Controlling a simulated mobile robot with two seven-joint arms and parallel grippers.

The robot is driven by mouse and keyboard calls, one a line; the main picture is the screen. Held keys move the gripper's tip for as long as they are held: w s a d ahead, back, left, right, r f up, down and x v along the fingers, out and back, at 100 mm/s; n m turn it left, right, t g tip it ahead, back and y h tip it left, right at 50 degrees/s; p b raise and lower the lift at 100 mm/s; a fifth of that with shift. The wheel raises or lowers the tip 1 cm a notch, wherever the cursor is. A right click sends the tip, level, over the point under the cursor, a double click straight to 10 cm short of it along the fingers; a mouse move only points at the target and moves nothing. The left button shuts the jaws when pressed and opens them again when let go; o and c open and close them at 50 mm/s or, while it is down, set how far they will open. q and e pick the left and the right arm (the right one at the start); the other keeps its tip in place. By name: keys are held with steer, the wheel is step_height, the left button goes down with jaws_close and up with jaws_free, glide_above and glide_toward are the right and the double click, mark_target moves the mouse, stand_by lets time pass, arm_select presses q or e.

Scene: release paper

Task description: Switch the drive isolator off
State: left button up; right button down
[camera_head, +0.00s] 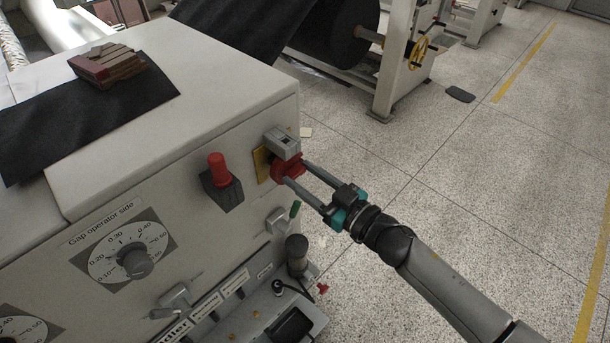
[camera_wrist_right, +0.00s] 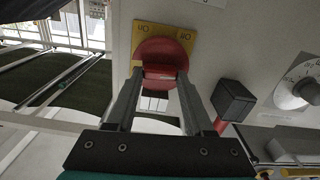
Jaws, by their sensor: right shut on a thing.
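The drive isolator is a red rotary knob (camera_head: 287,167) on a yellow plate (camera_head: 262,163), at the right end of the white machine's front panel. In the right wrist view the round red knob (camera_wrist_right: 161,54) sits on the yellow plate (camera_wrist_right: 145,32), whose printed lettering appears upside down. My right gripper (camera_head: 296,171) reaches in from the lower right, its two fingers on either side of the knob's handle. In the wrist view the right gripper (camera_wrist_right: 158,80) is shut on the red handle. The fingers hide part of the knob. My left gripper is not in view.
A grey box (camera_head: 283,143) sits just above the isolator. A gap dial (camera_head: 134,257) and small handles are lower on the panel. Speckled floor (camera_head: 480,200) to the right is mostly clear.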

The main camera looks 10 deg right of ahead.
steer(key=n, duration=0.4)
steer(key=shift+p, duration=0.3)
steer(key=n, duration=0.4)
steer(key=shift+s+a+n, duration=0.1)
steer(key=shift+n, duration=0.3)
steer(key=n, duration=0.4)
steer(key=shift+f, duration=0.15)
steer(key=shift+n+b, duration=0.6)
steer(key=shift+n, duration=1.5)
steer(key=shift+c, duration=1.4)
jaws_free()
